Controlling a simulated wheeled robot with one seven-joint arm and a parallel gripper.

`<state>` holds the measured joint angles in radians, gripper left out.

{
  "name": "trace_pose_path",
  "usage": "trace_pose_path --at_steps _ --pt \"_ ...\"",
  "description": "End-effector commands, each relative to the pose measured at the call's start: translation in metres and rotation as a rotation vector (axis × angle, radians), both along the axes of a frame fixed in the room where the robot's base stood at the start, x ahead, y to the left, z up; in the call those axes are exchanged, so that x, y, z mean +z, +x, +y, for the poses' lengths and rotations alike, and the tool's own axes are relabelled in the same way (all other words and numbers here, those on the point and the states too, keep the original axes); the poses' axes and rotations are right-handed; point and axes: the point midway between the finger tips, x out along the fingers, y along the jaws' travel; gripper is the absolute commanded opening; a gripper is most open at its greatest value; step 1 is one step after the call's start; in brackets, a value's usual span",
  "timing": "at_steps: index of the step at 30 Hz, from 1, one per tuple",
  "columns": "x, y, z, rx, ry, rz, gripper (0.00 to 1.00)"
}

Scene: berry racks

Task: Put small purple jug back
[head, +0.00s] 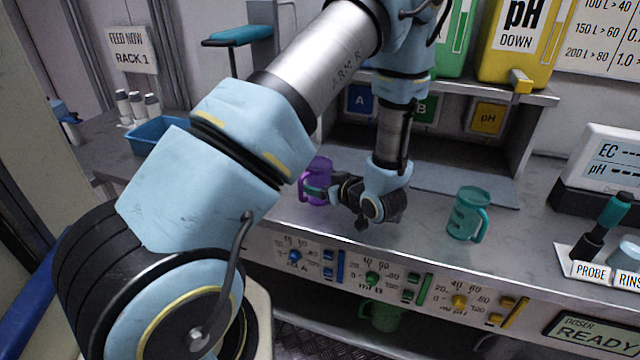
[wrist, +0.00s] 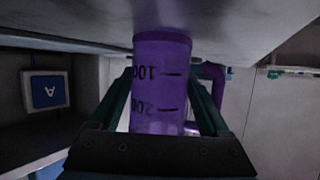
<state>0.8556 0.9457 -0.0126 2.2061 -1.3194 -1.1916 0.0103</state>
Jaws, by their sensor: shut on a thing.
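The small purple jug (head: 317,172) is at the left part of the dosing counter, in front of the blue A plate. My gripper (head: 322,191) is shut on it from the right side. In the wrist view the purple jug (wrist: 160,85) sits between the two green fingers (wrist: 160,108), upside down in that picture, with 100 and 200 marks and its handle at the right. Its base is close to the counter surface; I cannot tell whether it touches. A teal jug (head: 468,214) stands upright on the counter to the right.
Blue A (head: 360,99), green B and yellow pH (head: 488,117) plates line the recess wall. A green jug (head: 384,314) stands below the counter. A blue tray (head: 160,134) is at left. The probe and meter (head: 600,170) stand right. Counter between the jugs is clear beneath my arm.

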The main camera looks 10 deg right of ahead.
Motion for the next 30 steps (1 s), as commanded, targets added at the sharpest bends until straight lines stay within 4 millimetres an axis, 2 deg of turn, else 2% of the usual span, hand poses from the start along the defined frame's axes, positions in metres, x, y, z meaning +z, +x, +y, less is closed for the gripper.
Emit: trace_pose_path --at_steps 3,4,9,19,23,30 --pt "-0.004 0.0 0.0 0.0 0.0 0.0 0.16" --pt "-0.004 0.0 0.0 0.0 0.0 0.0 0.81" --pt "-0.003 0.0 0.0 0.0 0.0 0.0 1.0" --pt "0.003 0.0 0.0 0.0 0.0 0.0 1.0" --pt "0.006 -0.015 -0.009 -0.003 -0.002 -0.001 1.0" --pt "0.025 -0.057 -0.03 -0.004 -0.003 -0.001 1.0"
